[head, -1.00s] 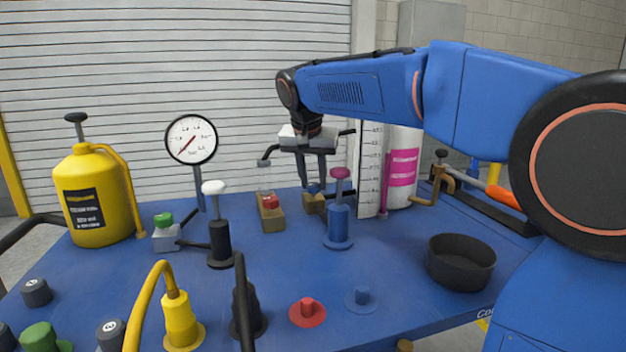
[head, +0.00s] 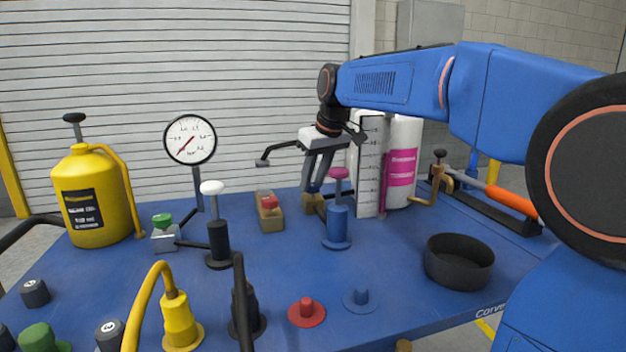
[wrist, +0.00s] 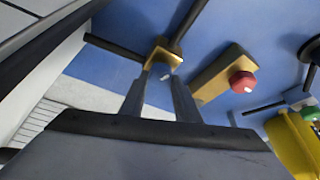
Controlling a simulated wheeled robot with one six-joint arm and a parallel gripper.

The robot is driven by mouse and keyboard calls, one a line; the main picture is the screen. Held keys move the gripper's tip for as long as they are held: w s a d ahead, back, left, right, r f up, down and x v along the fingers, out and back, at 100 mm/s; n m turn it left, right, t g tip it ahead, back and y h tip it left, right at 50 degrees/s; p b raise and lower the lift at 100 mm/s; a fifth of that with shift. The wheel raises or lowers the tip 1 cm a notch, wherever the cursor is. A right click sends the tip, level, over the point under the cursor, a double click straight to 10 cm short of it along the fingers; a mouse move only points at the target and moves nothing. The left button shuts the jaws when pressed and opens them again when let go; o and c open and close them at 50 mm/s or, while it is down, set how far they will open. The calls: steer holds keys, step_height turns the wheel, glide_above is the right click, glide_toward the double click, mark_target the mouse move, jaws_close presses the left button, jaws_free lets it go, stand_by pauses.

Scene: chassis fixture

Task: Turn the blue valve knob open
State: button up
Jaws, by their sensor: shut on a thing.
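The blue valve's brass body (head: 311,204) stands at the back of the blue bench, left of the magenta-topped blue post. In the wrist view the brass body (wrist: 162,52) lies just beyond my fingertips, with dark pipes running from it. My gripper (head: 314,190) reaches down to it with tilted fingers, shut on the blue valve knob. In the wrist view the fingers of my gripper (wrist: 167,76) come together at the knob's place, with a small pale mark between them. The knob itself is mostly hidden by the fingers, so its angle cannot be told.
A valve with a red knob (head: 269,202) is close on the left, and a green-knobbed valve (head: 162,220) farther left. The magenta-topped post (head: 338,220) stands close in front on the right. A white scale board (head: 368,165) is behind right. A black bowl (head: 459,262) sits at front right.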

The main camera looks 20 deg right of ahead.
steer(key=shift+n, duration=0.8)
steer(key=shift+y, duration=0.3)
steer(key=o, duration=1)
steer(key=shift+o, duration=0.2)
steer(key=v, duration=1.7)
steer(key=shift+w+r, duration=0.15)
steer(key=shift+r, duration=0.1)
